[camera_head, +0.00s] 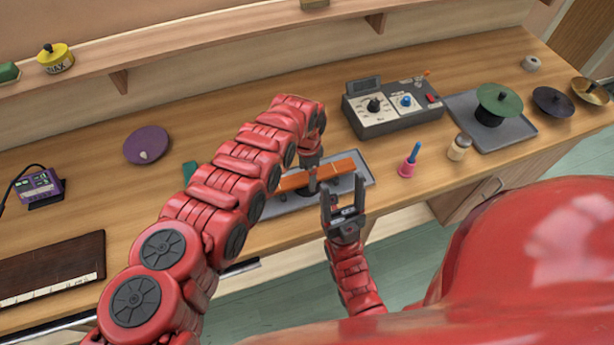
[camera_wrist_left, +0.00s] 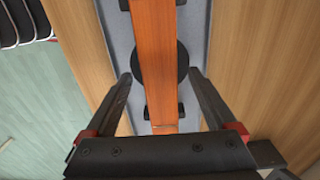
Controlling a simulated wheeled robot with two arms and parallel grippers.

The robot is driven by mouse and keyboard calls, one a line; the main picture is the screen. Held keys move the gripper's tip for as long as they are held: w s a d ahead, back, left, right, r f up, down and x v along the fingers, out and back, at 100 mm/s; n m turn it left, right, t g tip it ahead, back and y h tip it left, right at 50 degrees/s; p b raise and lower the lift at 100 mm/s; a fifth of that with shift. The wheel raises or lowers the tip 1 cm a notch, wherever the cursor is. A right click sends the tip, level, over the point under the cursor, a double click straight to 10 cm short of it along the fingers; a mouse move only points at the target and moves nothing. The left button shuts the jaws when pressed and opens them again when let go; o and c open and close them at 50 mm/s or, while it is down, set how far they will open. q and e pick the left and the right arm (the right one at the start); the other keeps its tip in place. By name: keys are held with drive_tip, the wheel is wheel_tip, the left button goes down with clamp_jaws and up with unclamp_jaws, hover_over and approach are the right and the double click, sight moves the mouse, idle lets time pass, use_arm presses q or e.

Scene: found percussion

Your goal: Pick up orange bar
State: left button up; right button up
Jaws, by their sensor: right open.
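The orange bar (camera_head: 341,168) lies lengthwise over a grey tray (camera_head: 365,163) on the workbench, on dark supports. My left gripper (camera_head: 312,183) is above the middle of the bar, and its wrist hides part of it. In the left wrist view, the orange bar (camera_wrist_left: 154,55) runs between the two fingers of my left gripper (camera_wrist_left: 159,75), which are spread wide with gaps on both sides. A round dark disc (camera_wrist_left: 175,65) shows beneath the bar. My right gripper (camera_head: 343,205) is open and empty, in front of the tray near the bench's front edge.
A control box (camera_head: 393,108) with knobs stands behind and right of the tray. A pink-and-blue tool (camera_head: 410,162) and a small jar (camera_head: 459,148) stand to the right. A purple disc (camera_head: 147,146) lies at the left. A shelf (camera_head: 200,43) runs along the back.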

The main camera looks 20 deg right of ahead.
use_arm(q)
clamp_jaws()
drive_tip(key=shift+r, duration=0.1)
idle(0.4)
